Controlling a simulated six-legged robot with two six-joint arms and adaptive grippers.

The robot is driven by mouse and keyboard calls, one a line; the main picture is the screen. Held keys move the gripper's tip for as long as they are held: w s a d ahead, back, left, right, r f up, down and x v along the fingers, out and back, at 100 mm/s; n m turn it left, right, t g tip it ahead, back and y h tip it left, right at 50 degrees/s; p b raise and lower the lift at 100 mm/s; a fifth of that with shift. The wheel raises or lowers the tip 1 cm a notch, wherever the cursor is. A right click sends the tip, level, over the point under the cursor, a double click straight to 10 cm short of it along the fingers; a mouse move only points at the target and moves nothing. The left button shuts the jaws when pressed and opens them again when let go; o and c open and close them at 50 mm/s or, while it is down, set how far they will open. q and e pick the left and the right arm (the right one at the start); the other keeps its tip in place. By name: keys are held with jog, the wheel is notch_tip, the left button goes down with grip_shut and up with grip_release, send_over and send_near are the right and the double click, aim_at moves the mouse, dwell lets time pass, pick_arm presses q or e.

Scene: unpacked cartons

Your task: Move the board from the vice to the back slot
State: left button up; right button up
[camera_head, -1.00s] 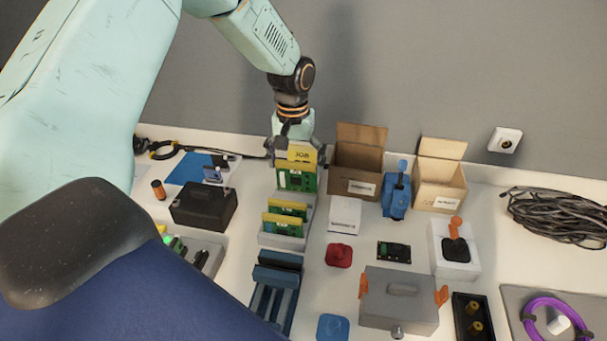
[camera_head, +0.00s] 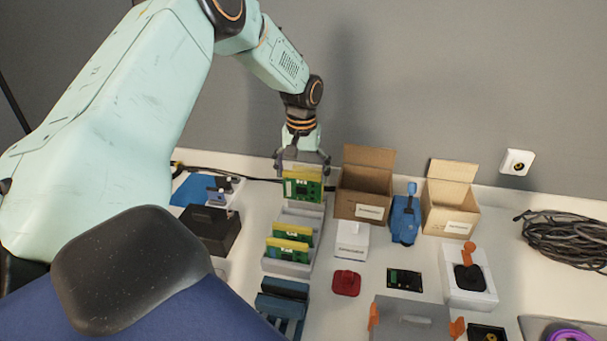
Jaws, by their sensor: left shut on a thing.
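A green board with a yellow top edge (camera_head: 303,188) is upright at the back end of a grey slotted rack (camera_head: 288,268). My left gripper (camera_head: 303,164) is over it, pointing down, with its fingers at the board's two sides and shut on it. I cannot tell whether the board's lower edge is in the back slot or above it. Other green and yellow boards (camera_head: 288,250) stand in the front part of the rack. The blue vice (camera_head: 282,302) is in front of the rack, partly cut off, and no board shows in it. My right gripper is out of view.
Open cartons (camera_head: 362,203) (camera_head: 448,211) stand right of the rack, with a blue tool (camera_head: 404,220) between them. A white box (camera_head: 352,240), red piece (camera_head: 346,282) and dark circuit board (camera_head: 404,280) are nearer. A black case (camera_head: 208,230) is left.

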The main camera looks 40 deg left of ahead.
pick_arm(q)
jog(key=shift+s+f+b, duration=0.1)
jog(key=shift+f+b, duration=0.6)
jog(key=shift+f, duration=0.1)
jog(key=shift+a+f+b, duration=0.25)
jog(key=shift+f+b, duration=0.5)
jog(key=shift+f, duration=0.1)
jog(key=shift+f+b, duration=0.3)
jog(key=shift+f, duration=0.05)
jog(key=shift+d, duration=0.1)
jog(key=shift+d+r, duration=0.1)
jog(key=shift+r, duration=0.15)
jog(key=shift+f+p, duration=0.1)
jog(key=shift+p, duration=0.35)
